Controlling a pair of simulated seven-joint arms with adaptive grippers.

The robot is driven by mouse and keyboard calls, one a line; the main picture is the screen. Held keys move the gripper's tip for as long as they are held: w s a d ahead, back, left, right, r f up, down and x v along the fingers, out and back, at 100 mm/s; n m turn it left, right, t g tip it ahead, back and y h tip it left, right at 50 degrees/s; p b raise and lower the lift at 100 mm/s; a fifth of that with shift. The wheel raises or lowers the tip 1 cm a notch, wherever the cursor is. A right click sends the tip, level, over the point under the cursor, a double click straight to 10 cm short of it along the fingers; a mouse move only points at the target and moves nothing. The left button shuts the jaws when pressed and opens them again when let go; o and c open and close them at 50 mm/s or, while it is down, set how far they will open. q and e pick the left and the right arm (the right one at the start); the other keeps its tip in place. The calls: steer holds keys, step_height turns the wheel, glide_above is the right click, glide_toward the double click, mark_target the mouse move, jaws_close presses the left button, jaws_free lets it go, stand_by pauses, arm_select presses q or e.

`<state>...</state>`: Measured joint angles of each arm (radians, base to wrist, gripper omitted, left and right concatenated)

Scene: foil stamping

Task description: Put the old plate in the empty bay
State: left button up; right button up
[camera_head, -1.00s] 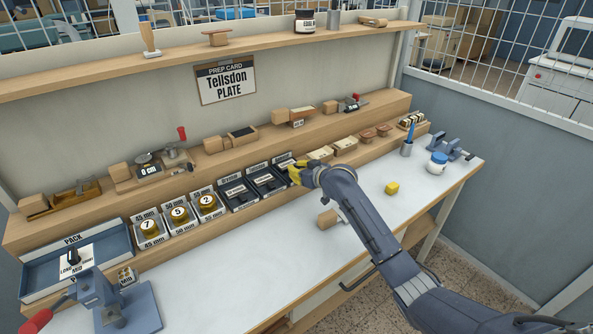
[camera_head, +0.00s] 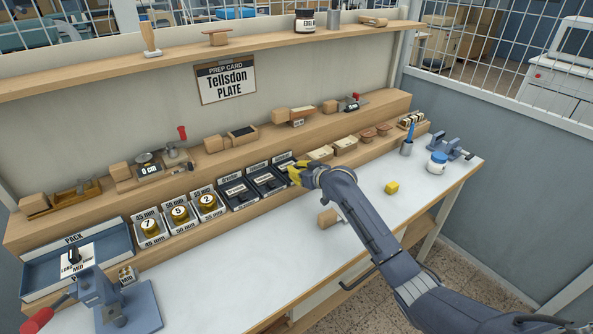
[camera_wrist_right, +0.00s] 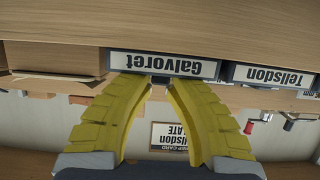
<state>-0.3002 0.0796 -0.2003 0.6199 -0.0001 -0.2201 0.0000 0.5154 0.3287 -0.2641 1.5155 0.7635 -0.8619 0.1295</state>
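Three dark plate bays stand in a row with name labels behind them. The left bay (camera_head: 238,198) and the middle bay (camera_head: 269,187) each hold a dark plate with a white label. My right gripper (camera_head: 296,172), with yellow fingers, is down at the right-hand bay (camera_head: 283,163) and hides most of it. In the right wrist view, its fingertips (camera_wrist_right: 160,84) are close together at the label Galvoret (camera_wrist_right: 163,66), with a small dark thing between them. I cannot tell whether they grip it. The label Tellsdon (camera_wrist_right: 271,75) is beside it. My left gripper is not in view.
A press (camera_head: 95,292) with a red handle and a PACK tray (camera_head: 110,240) are at the left. Foil rolls (camera_head: 179,214) stand left of the bays. The front bench is mostly clear.

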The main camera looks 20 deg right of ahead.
steer(key=o, duration=0.3)
steer(key=shift+s+f, duration=0.2)
steer(key=shift+f, duration=0.7)
steer(key=shift+o, duration=0.2)
steer(key=shift+r, duration=0.1)
steer(key=shift+a+r, duration=0.1)
steer(key=shift+r, duration=0.15)
steer(key=shift+s+r, duration=0.1)
steer(key=shift+r, duration=0.2)
steer(key=r+v, duration=0.1)
steer(key=v, duration=1.1)
steer(key=shift+w, duration=0.35)
steer(key=shift+r, duration=0.1)
